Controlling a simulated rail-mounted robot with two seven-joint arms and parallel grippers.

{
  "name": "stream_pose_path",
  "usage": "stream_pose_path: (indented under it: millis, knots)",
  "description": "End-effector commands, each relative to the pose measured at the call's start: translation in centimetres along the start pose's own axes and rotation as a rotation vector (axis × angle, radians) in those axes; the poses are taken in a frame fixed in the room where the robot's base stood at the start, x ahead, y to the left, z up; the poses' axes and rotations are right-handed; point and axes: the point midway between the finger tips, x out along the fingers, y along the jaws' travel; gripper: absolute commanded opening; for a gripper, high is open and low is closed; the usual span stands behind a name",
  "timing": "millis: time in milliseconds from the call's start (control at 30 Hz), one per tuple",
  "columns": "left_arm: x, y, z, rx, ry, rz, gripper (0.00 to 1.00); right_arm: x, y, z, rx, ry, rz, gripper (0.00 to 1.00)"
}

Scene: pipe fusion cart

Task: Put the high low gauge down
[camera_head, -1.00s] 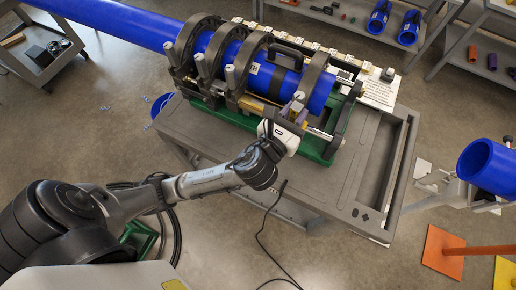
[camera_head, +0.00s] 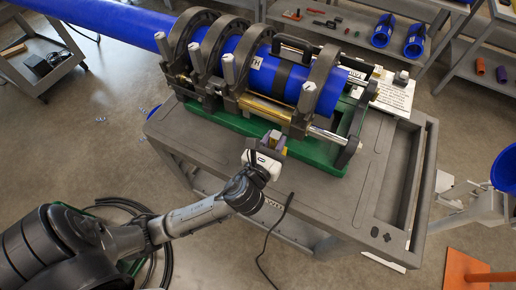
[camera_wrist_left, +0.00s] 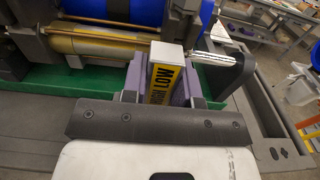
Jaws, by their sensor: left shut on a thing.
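In the head view the gripper covers most of the gauge. I cannot tell whether the gauge touches the cart. My right gripper is not in view.
A long blue pipe (camera_head: 95,22) runs through the machine's dark clamp rings (camera_head: 185,50). The cart top is clear to the right of the gripper. A black cable (camera_head: 272,232) hangs in front of the cart. Shelves with blue pipe pieces (camera_head: 415,40) stand at the back right.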

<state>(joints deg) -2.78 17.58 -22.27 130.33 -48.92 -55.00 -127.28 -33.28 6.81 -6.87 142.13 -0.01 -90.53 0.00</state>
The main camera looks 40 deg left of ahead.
Motion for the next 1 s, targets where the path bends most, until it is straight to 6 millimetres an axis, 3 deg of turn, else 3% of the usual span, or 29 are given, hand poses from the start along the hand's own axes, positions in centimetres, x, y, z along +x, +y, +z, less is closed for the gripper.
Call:
stream_pose_path:
  millis: [100, 333, 567, 867, 1000]
  knots:
    - [0.4, 2.3, -1.6, 0.003, 0.0, 0.001, 0.03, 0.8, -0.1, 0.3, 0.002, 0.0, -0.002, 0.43]
    - [0.9, 4.8, -3.0, 0.0, -0.001, -0.001, 0.03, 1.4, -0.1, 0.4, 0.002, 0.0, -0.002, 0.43]
    - [1.0, 5.4, -3.5, -0.001, -0.001, -0.001, 0.03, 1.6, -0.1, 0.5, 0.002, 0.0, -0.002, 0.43]
    - [1.0, 5.4, -7.1, -0.001, 0.001, 0.0, 0.03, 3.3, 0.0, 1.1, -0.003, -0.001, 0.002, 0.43]
    - [1.0, 5.4, -7.3, 0.0, -0.002, -0.001, 0.03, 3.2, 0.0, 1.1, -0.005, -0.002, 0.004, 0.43]
